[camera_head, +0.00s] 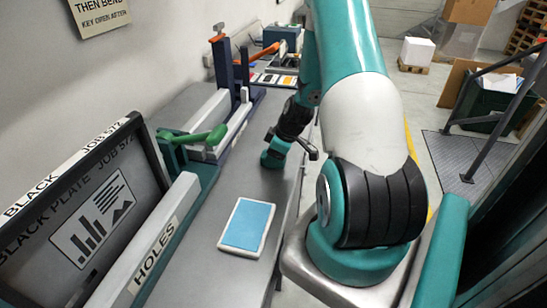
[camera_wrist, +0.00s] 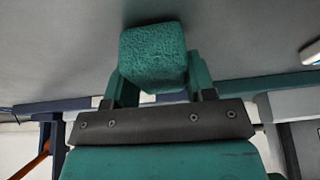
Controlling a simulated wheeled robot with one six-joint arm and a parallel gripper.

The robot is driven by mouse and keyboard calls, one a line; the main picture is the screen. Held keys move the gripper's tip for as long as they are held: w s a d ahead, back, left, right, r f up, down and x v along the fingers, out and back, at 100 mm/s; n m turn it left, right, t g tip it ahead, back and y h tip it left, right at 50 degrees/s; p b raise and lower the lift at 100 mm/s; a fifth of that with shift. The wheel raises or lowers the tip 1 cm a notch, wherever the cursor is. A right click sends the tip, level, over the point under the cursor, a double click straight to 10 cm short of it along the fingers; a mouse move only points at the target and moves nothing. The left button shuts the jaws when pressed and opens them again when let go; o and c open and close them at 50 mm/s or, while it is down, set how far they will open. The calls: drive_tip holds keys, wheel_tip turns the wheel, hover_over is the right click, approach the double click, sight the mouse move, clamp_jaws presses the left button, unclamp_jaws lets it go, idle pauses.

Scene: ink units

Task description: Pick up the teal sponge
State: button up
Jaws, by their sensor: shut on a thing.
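The teal sponge (camera_wrist: 152,52) is a small porous block in the middle of the wrist view. My gripper (camera_wrist: 158,82) has its two teal fingers on either side of it and is shut on it. Grey surface shows behind the sponge; I cannot tell whether the sponge touches it. In the head view my arm reaches down over the grey bench, and I cannot make out the sponge clearly there.
A blue pad with a white rim (camera_head: 247,224) lies on the bench (camera_head: 215,187). A blue post (camera_head: 223,68) stands farther back.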

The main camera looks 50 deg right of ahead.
wheel_tip(320, 180, up, 20)
drive_tip(key=b, duration=0.2)
